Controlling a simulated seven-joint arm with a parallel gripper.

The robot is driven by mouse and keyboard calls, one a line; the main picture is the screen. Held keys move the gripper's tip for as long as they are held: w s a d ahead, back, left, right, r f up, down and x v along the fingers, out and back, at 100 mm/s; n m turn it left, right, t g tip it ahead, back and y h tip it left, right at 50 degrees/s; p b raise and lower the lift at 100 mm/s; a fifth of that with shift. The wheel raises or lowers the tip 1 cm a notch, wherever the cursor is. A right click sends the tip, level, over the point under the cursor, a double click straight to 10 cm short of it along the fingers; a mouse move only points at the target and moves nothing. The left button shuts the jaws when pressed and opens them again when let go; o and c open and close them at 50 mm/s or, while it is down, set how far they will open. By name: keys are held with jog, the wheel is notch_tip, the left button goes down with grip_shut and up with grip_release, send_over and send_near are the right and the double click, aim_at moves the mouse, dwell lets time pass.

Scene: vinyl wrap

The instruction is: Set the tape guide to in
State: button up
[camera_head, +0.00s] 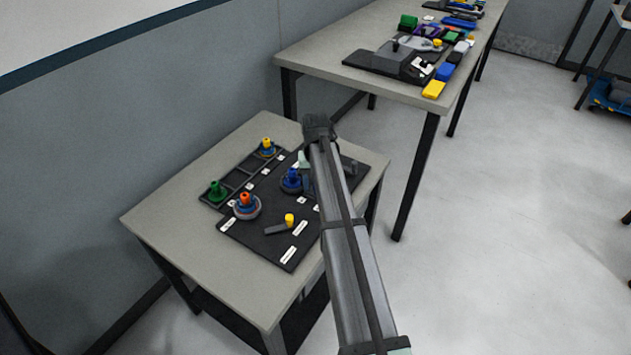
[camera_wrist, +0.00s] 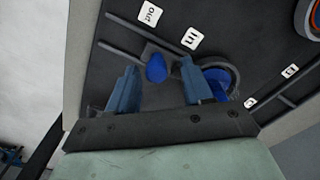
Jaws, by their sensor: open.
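In the wrist view a blue knob (camera_wrist: 156,68) stands on a dark block between two dark rails; it seems to be the tape guide. Labels reading "out" (camera_wrist: 148,14) and "in" (camera_wrist: 192,38) lie on the board beyond it. I cannot tell which setting the guide is at. My gripper (camera_wrist: 158,64) is open, with one finger left and one right of the knob, and nothing is clearly gripped. The right finger overlaps a round blue part (camera_wrist: 218,82) in the picture. In the head view my arm hides the guide and fingers.
The black board (camera_head: 262,220) lies on a grey table (camera_head: 170,205). It bears an orange-topped knob (camera_head: 246,199), a blue knob (camera_head: 291,180) and a yellow-knobbed lever (camera_head: 289,219). A tray with green (camera_head: 216,190) and yellow-topped (camera_head: 267,147) pieces adjoins it. Another table (camera_head: 330,55) stands behind.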

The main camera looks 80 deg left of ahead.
notch_tip(320, 180, up, 14)
jog(key=shift+f, duration=0.15)
dwell(0.4)
dwell(0.4)
